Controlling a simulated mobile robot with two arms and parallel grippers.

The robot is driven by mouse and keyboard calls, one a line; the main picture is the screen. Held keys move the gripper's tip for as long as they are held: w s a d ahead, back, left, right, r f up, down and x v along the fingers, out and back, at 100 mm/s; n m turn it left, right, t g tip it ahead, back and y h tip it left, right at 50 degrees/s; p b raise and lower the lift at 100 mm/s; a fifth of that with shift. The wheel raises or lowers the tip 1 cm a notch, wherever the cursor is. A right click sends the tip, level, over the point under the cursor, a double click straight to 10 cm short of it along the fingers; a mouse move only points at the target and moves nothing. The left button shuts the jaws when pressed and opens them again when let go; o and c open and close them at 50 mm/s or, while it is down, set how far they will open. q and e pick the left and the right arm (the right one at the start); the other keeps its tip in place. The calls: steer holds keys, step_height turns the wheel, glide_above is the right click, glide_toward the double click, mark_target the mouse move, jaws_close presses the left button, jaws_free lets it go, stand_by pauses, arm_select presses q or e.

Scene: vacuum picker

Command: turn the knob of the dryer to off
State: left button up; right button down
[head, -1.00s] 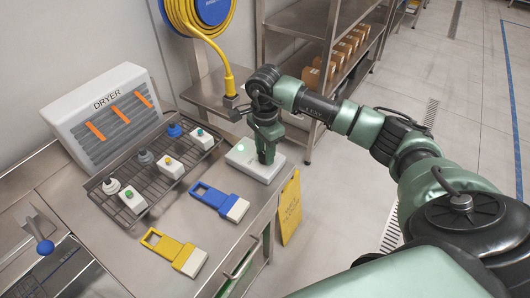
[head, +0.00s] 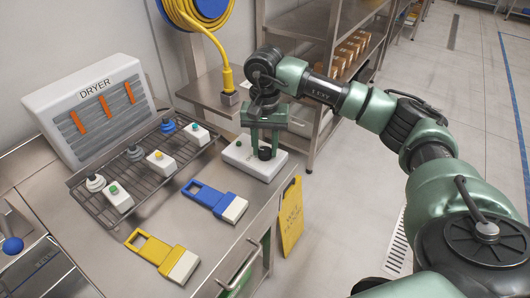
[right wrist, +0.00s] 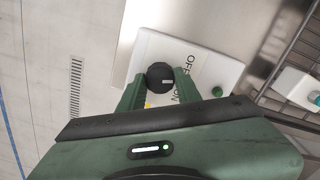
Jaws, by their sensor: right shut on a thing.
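The dryer (head: 93,88) is a white box with a grey louvred front and orange strips, at the back left of the counter. Its control box (head: 237,158), white, stands at the counter's right end, with a black round knob (head: 265,154) on top. In the right wrist view the knob (right wrist: 160,76) has a white mark on its right side, beside the OFF and ON lettering; I cannot tell exactly which word it meets. A green lamp (right wrist: 217,91) sits on the box. My right gripper (head: 266,150) points down, its fingers shut on the knob from both sides. My left gripper is out of view.
A wire rack (head: 135,165) with small white boxes and coloured caps stands left of the control box. A blue tool (head: 207,195) and a yellow tool (head: 154,246) lie in front. A yellow hose (head: 197,22) hangs behind; shelving (head: 340,60) stands at the back right.

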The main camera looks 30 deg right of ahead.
mark_target(265, 150)
steer(key=shift+n+b, duration=0.8)
steer(key=shift+n, duration=0.8)
steer(key=c, duration=1)
jaws_free()
step_height(265, 150, up, 8)
steer(key=shift+f+b, duration=0.1)
steer(key=shift+b, duration=0.4)
